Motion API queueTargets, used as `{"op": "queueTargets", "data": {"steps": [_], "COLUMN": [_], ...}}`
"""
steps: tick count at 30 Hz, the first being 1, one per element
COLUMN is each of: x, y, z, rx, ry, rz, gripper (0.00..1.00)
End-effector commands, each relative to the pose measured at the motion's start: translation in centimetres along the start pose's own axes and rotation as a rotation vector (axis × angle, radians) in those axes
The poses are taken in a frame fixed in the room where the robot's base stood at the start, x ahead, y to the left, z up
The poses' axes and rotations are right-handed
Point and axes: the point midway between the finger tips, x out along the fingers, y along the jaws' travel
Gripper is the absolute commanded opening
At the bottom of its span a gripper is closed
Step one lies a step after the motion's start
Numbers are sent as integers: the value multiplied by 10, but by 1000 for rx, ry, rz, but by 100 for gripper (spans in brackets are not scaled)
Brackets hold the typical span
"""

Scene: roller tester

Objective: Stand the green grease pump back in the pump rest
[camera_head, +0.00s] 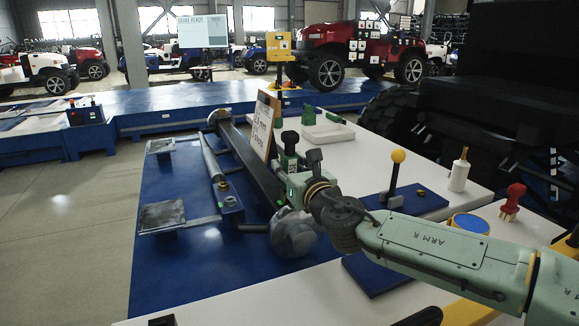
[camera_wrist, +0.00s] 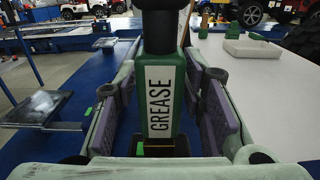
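The green grease pump (camera_wrist: 162,98) stands upright in the middle of the wrist view, its white GREASE label facing the camera and its black top cut off by the upper edge. My gripper (camera_wrist: 161,85) has one padded finger on each side of it, and the far ends of the pads appear to meet its sides. In the head view the pump (camera_head: 290,160) shows just beyond my gripper (camera_head: 312,172), partly hidden by it. A dark block shows at the pump's lower end; I cannot tell whether it belongs to the pump. I cannot make out the pump rest with certainty.
A written board (camera_head: 263,125) stands close behind the pump. A white tray (camera_head: 328,133) and a green object (camera_head: 308,115) are on the white table. A yellow-knobbed lever (camera_head: 393,175), a white bottle (camera_head: 459,172) and a red-handled stamp (camera_head: 512,202) stand to the right.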

Motion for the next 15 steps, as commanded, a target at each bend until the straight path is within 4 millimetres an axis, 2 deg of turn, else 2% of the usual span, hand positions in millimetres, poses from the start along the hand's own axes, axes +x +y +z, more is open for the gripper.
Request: {"op": "queueTargets", "data": {"steps": [2,15], "x": [0,0], "y": [0,0], "z": [0,0], "rx": [0,0], "ry": [0,0], "rz": [0,0], "gripper": [29,0]}}
